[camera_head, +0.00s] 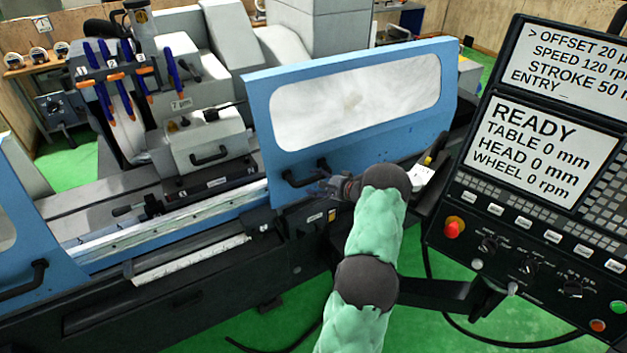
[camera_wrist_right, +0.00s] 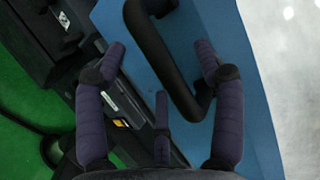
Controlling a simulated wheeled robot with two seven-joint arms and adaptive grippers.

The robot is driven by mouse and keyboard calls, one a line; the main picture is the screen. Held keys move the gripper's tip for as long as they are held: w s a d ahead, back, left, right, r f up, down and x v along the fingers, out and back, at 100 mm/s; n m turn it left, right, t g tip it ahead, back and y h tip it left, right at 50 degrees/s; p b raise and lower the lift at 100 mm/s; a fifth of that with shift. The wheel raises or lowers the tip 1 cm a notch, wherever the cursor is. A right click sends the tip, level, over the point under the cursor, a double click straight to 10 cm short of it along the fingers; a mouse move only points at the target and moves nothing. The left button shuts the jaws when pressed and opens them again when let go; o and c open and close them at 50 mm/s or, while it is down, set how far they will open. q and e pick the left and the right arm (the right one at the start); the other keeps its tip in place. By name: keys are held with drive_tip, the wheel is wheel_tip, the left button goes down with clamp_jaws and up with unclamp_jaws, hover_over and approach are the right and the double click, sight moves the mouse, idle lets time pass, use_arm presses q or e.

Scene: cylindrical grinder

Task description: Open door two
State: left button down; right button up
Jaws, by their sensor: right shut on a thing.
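A blue sliding door (camera_head: 345,110) with a large pale window stands at the right part of the grinder's front. Its black bar handle (camera_head: 295,181) is low on its left side. My right gripper (camera_head: 328,187) is at this handle. In the right wrist view the handle (camera_wrist_right: 165,62) runs between the dark padded fingers of the right gripper (camera_wrist_right: 161,60), with the blue door panel (camera_wrist_right: 228,60) behind. The exact finger contact is hard to see. Another blue door (camera_head: 40,225) with a black handle (camera_head: 25,281) is cut off at the far left. My left gripper is out of view.
The grinder's bay (camera_head: 150,215) is open between the two doors, showing the table and workhead. A control panel (camera_head: 540,170) reading READY stands close at right, with a red button (camera_head: 453,227). Green floor (camera_head: 440,325) is below.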

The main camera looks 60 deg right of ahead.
drive_tip(key=p+v, duration=0.5)
drive_tip(key=v, duration=0.4)
drive_tip(key=shift+s+d+f, duration=0.2)
drive_tip(key=shift+s+f, duration=0.1)
drive_tip(key=shift+s, duration=0.25)
drive_tip(key=shift+p, duration=0.6)
idle(0.4)
drive_tip(key=shift+r, duration=0.1)
